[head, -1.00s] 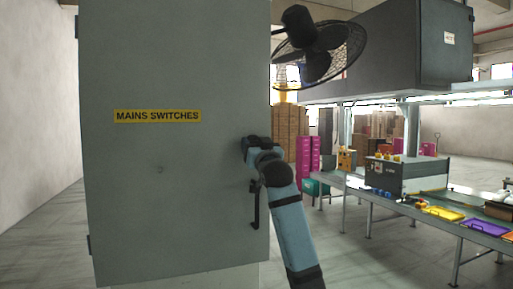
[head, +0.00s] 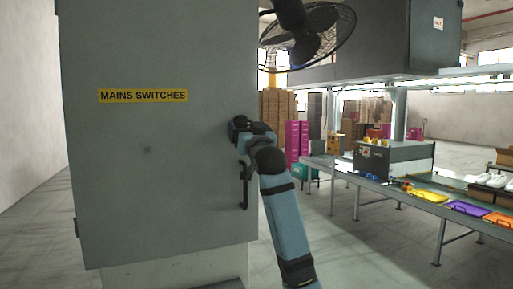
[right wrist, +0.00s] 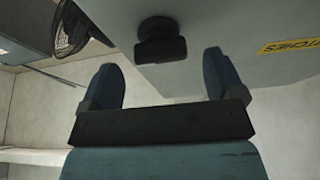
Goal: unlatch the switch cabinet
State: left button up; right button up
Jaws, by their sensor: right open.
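The grey switch cabinet (head: 150,190) fills the left of the head view, its door shut, with a yellow "MAINS SWITCHES" label (head: 143,96). A black upright handle (head: 245,188) is on the door's right side. My right gripper (head: 241,130) is at the door's right edge, above that handle. In the right wrist view, my gripper's two blue fingers (right wrist: 164,74) are apart with nothing between them. A dark latch knob (right wrist: 160,50) on the door lies just beyond the fingertips, roughly centred between them, apart from both. My left gripper is not in view.
A caged black fan (head: 308,35) hangs right of the cabinet. A conveyor table (head: 350,177) with a grey machine (head: 393,160), yellow tray (head: 428,195) and purple tray (head: 468,208) runs along the right. Open floor lies between cabinet and table.

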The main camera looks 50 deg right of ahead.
jog(key=b+v, duration=0.3)
jog(key=v, duration=0.7)
jog(key=shift+s+a+f, duration=0.15)
jog(key=shift+s+f, duration=0.05)
jog(key=shift+w, duration=0.1)
